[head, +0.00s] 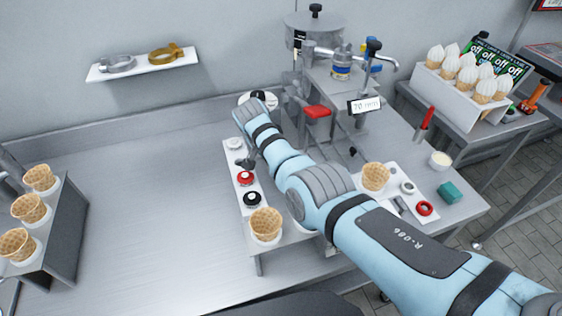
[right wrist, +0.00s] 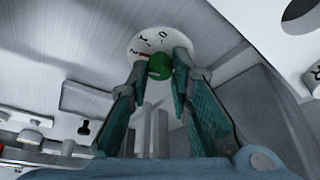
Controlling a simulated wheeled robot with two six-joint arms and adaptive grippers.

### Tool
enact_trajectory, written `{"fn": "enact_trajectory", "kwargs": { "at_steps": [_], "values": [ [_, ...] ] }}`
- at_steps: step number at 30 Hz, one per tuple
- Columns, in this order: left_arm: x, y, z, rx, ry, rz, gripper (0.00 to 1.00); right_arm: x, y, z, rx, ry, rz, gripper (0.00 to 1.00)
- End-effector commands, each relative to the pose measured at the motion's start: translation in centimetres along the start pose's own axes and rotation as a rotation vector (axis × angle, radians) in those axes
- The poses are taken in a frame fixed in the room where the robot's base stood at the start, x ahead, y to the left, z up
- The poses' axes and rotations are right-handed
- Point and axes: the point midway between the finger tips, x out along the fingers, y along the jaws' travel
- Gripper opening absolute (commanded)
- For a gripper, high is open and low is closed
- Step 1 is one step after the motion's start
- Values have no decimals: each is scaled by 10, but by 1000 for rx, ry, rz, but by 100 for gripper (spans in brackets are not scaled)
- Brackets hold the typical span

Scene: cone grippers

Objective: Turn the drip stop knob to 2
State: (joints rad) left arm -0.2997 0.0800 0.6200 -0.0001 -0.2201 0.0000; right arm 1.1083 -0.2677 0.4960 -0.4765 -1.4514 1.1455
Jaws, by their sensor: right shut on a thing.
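The drip stop dial (right wrist: 150,37) is a white disc with dark marks around its edge, at the top of the right wrist view. A green knob (right wrist: 160,68) sits at its middle. My right gripper (right wrist: 162,65) is shut on the knob, with a teal finger on each side. A small red mark shows just left of the knob; which number it points at is too small to tell. In the head view a white disc (head: 270,97) shows partly behind the end of my right arm, which hides the knob and most of the gripper. My left gripper is not in view.
A steel machine (head: 316,35) with a red-topped part and a "70 mm" sign (head: 365,105) stands right of my arm. A rack with red and black discs (head: 246,178) and a waffle cone (head: 266,223) lies left.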

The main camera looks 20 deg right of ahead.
Motion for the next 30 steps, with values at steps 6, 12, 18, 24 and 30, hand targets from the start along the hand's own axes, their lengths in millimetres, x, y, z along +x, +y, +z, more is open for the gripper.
{"fn": "enact_trajectory", "kwargs": {
  "at_steps": [6,12,18,24,30],
  "values": [
    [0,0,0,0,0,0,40,0,0,2,-2,-5,0,0],
    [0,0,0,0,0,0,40,0,0,2,-2,-4,0,39],
    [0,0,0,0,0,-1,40,0,0,1,-1,-3,0,39],
    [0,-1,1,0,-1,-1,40,-15,-1,0,-1,-1,-3,39],
    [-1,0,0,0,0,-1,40,-70,-2,1,0,-2,-6,39]
  ]
}}
